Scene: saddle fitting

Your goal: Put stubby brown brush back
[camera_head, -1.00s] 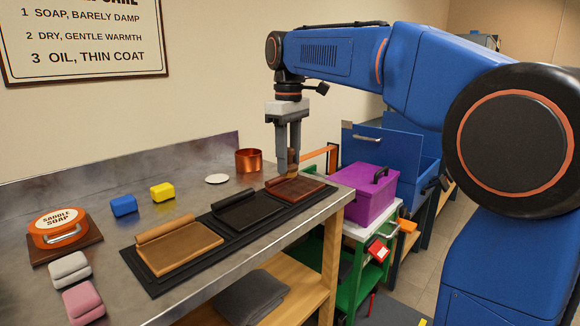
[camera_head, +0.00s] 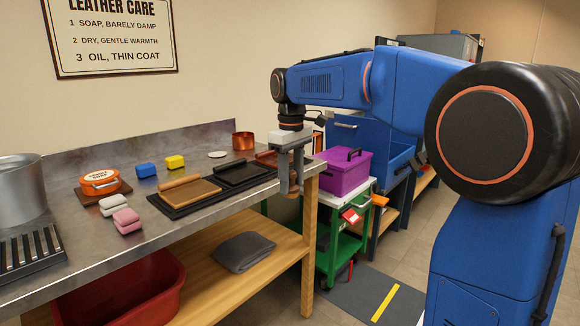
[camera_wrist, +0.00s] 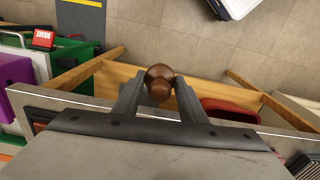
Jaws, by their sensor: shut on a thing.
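In the head view my gripper (camera_head: 290,192) points down just past the front edge of the steel bench (camera_head: 85,215), near its right end. It is shut on the stubby brown brush (camera_wrist: 159,76). In the wrist view the brush shows end-on as a glossy, rounded brown knob between the fingertips, with the wooden lower shelf and floor beneath it. My fingers hide most of the brush in the head view, and its bristles cannot be made out.
A steel pot (camera_head: 20,190) is left; a purple box (camera_head: 343,175) is right.

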